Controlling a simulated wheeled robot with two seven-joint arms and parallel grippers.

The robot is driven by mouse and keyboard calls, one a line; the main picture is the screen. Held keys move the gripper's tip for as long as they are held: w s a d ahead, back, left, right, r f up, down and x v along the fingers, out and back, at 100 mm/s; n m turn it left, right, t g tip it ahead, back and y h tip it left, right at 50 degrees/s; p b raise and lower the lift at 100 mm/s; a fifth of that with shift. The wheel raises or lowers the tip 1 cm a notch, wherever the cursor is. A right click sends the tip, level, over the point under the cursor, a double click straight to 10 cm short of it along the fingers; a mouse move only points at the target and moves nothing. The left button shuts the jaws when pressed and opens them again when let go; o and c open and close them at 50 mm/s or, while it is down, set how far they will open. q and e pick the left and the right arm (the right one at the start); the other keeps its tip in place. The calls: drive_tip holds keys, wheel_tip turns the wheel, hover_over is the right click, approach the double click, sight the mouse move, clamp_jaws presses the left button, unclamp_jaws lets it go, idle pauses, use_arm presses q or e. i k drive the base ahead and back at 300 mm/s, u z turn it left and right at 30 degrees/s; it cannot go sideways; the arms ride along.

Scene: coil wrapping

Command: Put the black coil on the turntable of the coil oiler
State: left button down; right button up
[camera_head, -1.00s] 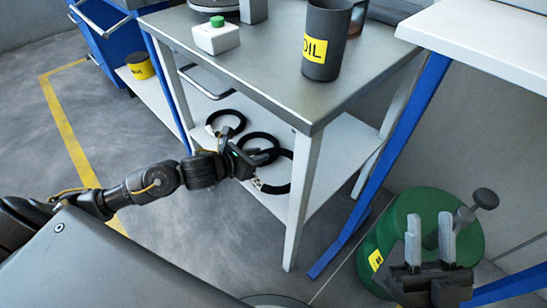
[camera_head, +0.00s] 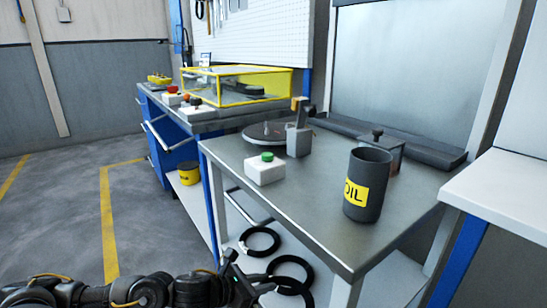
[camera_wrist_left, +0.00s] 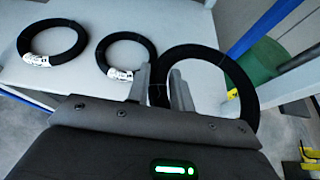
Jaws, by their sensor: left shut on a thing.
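Three black coils are at the lower shelf (camera_wrist_left: 175,22). In the left wrist view, one coil (camera_wrist_left: 84,38) lies at the left and another (camera_wrist_left: 125,36) in the middle, both with white labels. My left gripper (camera_wrist_left: 160,90) is shut on the rim of a third, nearest coil (camera_wrist_left: 246,90). I cannot tell whether this coil still touches the shelf. In the head view my left gripper (camera_head: 247,281) is low, beside the steel table's lower shelf. The coil oiler's turntable (camera_head: 257,140), a flat disc, is on the tabletop beside a grey post (camera_head: 299,140). My right gripper is out of view.
A white box with a green button (camera_head: 265,170) stands before the turntable. A dark OIL can (camera_head: 368,185) is near the table's right front edge. The steel tabletop (camera_head: 300,205) lies above the shelf, and its leg (camera_head: 215,200) stands nearby. A white table (camera_head: 510,185) is at right.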

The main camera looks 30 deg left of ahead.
sight(275, 131)
drive_tip(key=k, duration=1)
drive_tip(key=u, duration=2.15)
drive_tip(key=i, duration=1.25)
drive_tip(key=z, duration=2.7)
